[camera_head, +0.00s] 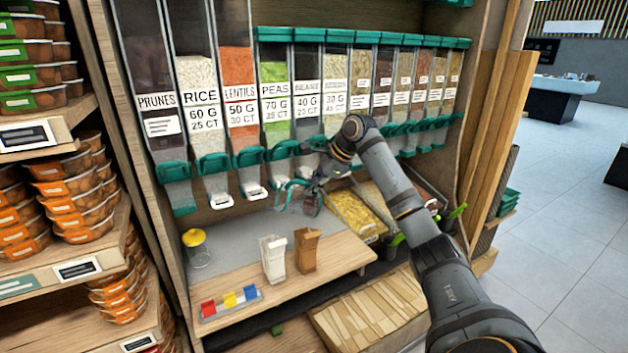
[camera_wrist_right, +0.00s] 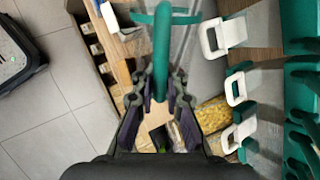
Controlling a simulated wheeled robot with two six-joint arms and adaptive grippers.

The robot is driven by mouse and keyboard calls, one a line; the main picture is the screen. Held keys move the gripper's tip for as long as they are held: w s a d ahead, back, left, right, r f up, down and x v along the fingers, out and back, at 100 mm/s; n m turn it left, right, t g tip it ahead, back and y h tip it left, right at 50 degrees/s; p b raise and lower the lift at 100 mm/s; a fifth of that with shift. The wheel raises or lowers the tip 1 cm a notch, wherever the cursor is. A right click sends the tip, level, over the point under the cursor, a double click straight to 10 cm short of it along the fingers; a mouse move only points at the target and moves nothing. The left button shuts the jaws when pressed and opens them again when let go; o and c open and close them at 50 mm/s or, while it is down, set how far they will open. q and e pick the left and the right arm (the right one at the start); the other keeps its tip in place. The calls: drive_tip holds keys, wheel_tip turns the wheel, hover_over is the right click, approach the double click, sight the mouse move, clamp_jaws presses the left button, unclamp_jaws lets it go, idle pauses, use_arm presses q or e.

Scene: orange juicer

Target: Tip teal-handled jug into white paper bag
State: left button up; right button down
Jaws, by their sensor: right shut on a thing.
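The teal-handled jug (camera_head: 284,194) is a clear vessel, held up below the dispensers and above the wooden shelf. In the right wrist view its teal handle (camera_wrist_right: 162,45) runs between the fingers of my right gripper (camera_wrist_right: 160,92). My right gripper (camera_head: 309,193) is shut on this handle. What the jug holds is not clear. The white paper bag (camera_head: 273,260) stands upright on the shelf, lower left of the jug and apart from it. My left gripper is not in view.
A brown paper bag (camera_head: 306,251) stands just right of the white one. A yellow-lidded jar (camera_head: 197,248) and a tray of coloured blocks (camera_head: 230,302) are at left. Dispensers (camera_head: 250,180) with white spouts hang close above the jug. A bin of yellow food (camera_head: 355,215) is at right.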

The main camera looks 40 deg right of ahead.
sight(288, 193)
drive_tip(key=shift+w+a+r+g+h+p, duration=0.15)
drive_tip(key=shift+a+r+g+h+p, duration=0.3)
drive_tip(key=shift+p, duration=0.55)
drive_tip(key=h+p, duration=0.1)
drive_tip(key=p, duration=0.2)
drive_tip(key=a+f+h+p, duration=0.1)
drive_tip(key=p, duration=0.2)
drive_tip(key=shift+w+a+f+n+g+p, duration=0.15)
drive_tip(key=shift+w+a+n+g+p, duration=0.1)
drive_tip(key=shift+w+n+g+p, duration=0.15)
drive_tip(key=p, duration=0.1)
drive_tip(key=a+h+p, duration=0.1)
drive_tip(key=shift+w+f+g+h+p, duration=0.25)
drive_tip(key=shift+p, duration=0.1)
drive_tip(key=a+p, duration=0.1)
drive_tip(key=p, duration=0.1)
drive_tip(key=h+p, duration=0.1)
drive_tip(key=p, duration=0.1)
drive_tip(key=shift+w+a+r+n+g+h, duration=0.3)
drive_tip(key=shift+w+a+r+g, duration=0.1)
drive_tip(key=shift+w+a+r+g+h+p, duration=0.15)
drive_tip(key=shift+a+h+p, duration=0.2)
drive_tip(key=shift+p, duration=0.1)
drive_tip(key=shift+w+a+r+g+h+p, duration=0.1)
drive_tip(key=shift+w+a+g+h+p, duration=0.05)
drive_tip(key=shift+a+h+p, duration=0.25)
drive_tip(key=shift+d, duration=0.1)
